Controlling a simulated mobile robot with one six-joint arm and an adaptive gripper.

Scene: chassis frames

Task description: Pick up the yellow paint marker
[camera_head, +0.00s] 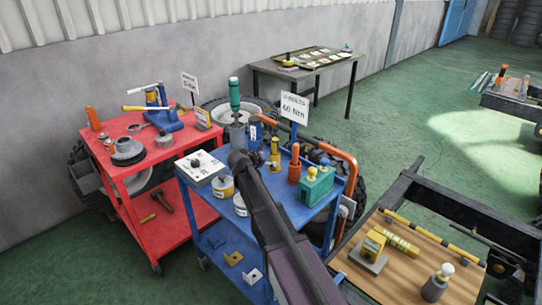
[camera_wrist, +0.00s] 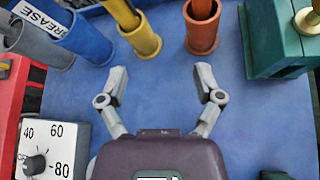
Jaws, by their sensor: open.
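A yellow marker (camera_wrist: 122,12) stands in a yellow cup (camera_wrist: 143,40) at the top of the wrist view, its upper end cut off by the frame. In the head view the marker (camera_head: 274,145) rises from the same cup (camera_head: 274,162) on the blue cart. My gripper (camera_wrist: 160,74) is open and empty over the blue cart top, with the cup ahead of its fingers and a gap between them. In the head view my arm hides part of the cart top, and the finger opening is unclear.
An orange cup (camera_wrist: 202,38) with an orange stick stands right of the yellow one. A blue GREASE cylinder (camera_wrist: 85,40) stands left. A green box (camera_wrist: 275,45) is at right and a dial box (camera_wrist: 45,150) at lower left. The blue surface between my fingers is clear.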

